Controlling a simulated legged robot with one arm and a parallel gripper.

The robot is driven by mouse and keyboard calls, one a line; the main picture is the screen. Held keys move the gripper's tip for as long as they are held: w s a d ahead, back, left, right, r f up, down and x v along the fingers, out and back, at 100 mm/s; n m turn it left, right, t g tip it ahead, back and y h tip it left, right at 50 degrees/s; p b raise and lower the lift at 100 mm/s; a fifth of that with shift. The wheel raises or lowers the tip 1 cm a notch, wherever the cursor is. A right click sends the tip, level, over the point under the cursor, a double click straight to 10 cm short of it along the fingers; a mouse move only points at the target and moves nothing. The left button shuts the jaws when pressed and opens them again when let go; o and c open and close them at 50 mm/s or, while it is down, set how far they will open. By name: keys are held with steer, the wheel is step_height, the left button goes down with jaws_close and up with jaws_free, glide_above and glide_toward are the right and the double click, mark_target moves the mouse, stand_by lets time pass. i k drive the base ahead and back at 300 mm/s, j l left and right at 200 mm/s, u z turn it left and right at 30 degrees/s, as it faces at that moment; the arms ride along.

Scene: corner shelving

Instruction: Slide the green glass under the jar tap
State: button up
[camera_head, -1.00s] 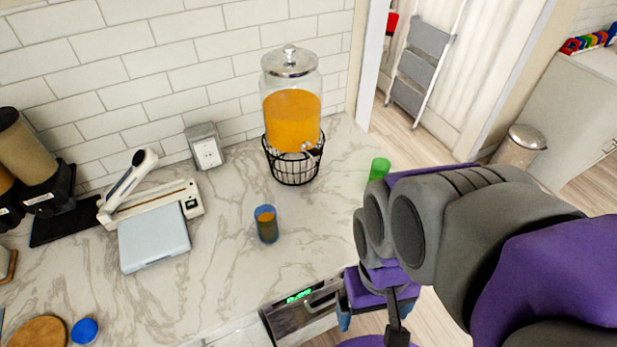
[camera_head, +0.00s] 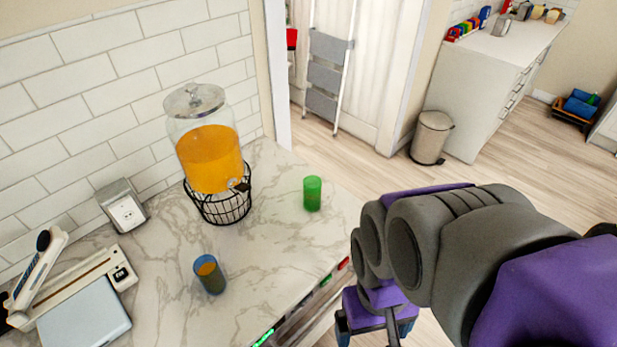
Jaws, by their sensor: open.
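The green glass (camera_head: 312,194) stands upright on the marble counter, right of the jar and near the counter's right end. The glass jar (camera_head: 209,158) holds orange liquid, has a lid and sits in a black wire stand (camera_head: 222,207). Its small tap (camera_head: 240,185) is low on the jar's front right side. The green glass is apart from the tap, to its right. My gripper (camera_head: 375,332) is low in the picture, below the arm and beyond the counter's front edge. It is partly cut off by the lower edge and holds nothing that I can see.
A blue glass with orange contents (camera_head: 209,274) stands on the counter in front of the jar. A white sealer-like appliance (camera_head: 75,295) is at the left. An outlet box (camera_head: 122,206) is at the wall. The counter between jar and green glass is clear.

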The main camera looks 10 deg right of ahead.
mark_target(311, 184)
steer(key=i+l+u, duration=0.1)
steer(key=l+u, duration=0.45)
steer(key=u, duration=0.15)
steer(key=l+u, duration=0.35)
